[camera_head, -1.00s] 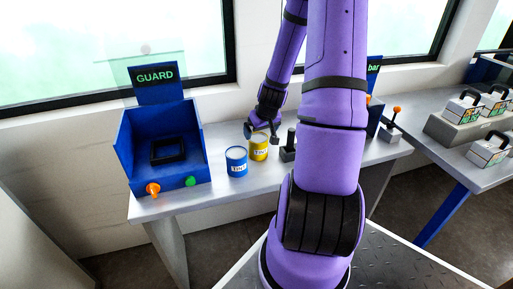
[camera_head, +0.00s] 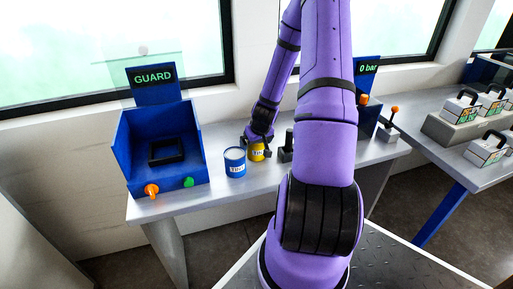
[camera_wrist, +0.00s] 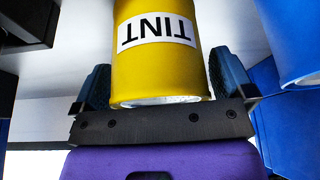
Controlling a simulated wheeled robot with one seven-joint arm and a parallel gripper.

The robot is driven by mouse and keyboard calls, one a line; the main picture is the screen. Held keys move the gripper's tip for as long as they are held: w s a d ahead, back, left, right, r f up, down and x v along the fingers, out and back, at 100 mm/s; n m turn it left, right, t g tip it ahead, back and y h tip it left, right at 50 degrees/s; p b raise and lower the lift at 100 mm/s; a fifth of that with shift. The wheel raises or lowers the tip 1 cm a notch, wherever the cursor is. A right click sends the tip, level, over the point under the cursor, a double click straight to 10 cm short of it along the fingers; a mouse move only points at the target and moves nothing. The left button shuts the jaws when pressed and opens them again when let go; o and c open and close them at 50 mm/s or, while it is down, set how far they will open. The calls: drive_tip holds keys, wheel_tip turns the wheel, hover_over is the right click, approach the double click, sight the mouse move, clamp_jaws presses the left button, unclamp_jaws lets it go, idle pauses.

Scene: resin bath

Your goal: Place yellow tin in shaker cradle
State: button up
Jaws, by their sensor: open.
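The yellow tin (camera_head: 257,154), labelled TINT, stands on the grey bench just right of the blue tin (camera_head: 235,162). My gripper (camera_head: 258,141) is open at the yellow tin and hides its upper part in the head view. In the wrist view the yellow tin (camera_wrist: 160,70) sits between my two fingers, one on each side; whether they touch it I cannot tell. The shaker cradle (camera_head: 167,160) is a black square frame inside the blue GUARD box (camera_head: 133,150) at the left. The cradle looks empty.
The blue tin also shows close at the right in the wrist view (camera_wrist: 290,45). A dark upright device (camera_head: 287,150) stands right of the yellow tin. An orange knob (camera_head: 151,190) and a green button (camera_head: 188,182) are on the box front. A clear panel (camera_head: 118,83) rises behind the box.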

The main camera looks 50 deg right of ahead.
drive_tip(key=shift+c, duration=0.2)
drive_tip(key=c, duration=1.1)
drive_tip(key=shift+o, duration=0.2)
drive_tip(key=shift+r, duration=0.1)
